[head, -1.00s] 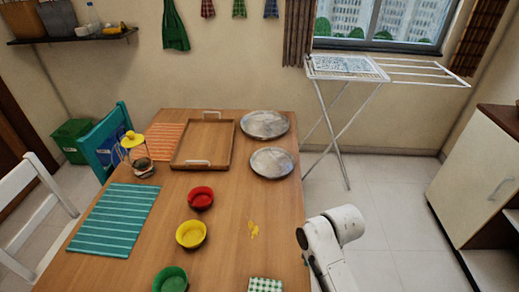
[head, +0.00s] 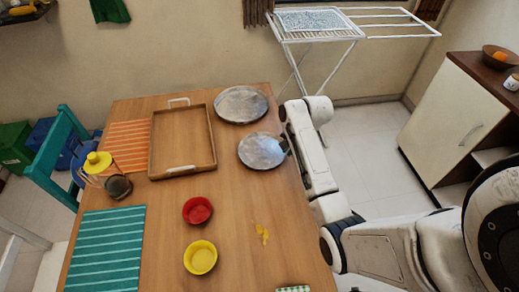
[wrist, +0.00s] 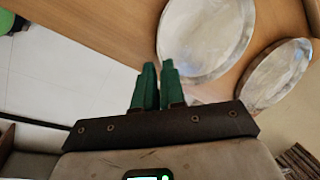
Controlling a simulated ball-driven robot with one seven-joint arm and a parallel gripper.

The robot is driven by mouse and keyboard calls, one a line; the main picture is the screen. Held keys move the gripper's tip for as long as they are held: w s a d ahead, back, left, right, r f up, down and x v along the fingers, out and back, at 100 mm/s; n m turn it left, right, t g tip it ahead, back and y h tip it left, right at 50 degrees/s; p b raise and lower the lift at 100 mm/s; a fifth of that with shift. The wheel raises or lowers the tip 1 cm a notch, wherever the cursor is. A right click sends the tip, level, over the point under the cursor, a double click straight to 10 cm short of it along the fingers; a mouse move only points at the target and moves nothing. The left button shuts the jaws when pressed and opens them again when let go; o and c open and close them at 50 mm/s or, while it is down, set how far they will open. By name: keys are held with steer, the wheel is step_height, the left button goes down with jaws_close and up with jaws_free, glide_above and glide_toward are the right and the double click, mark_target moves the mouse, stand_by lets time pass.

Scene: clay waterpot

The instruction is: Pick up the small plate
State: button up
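The small plate (head: 262,150) is a round grey metal plate lying on the wooden table near its right edge. A larger grey plate (head: 241,104) lies just behind it. My gripper (head: 286,146) is beside the small plate's right rim; the arm partly hides it. In the wrist view, my green fingers (wrist: 158,66) are a narrow gap apart with nothing seen between them. The small plate (wrist: 205,40) is just past the fingertips to the right, and the larger plate (wrist: 278,72) is at the far right. I cannot tell whether the fingers touch the rim.
A wooden tray (head: 211,135) stands left of the plates. A red bowl (head: 197,211) and a yellow bowl (head: 200,258) stand nearer on the table. A drying rack (head: 318,25) is behind the table. Floor is open to the right.

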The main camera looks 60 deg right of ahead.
mark_target(282, 164)
steer(key=shift+x, duration=4.1)
steer(key=shift+s+d, duration=0.1)
steer(key=shift+d, duration=0.05)
steer(key=shift+c, duration=0.2)
jaws_close()
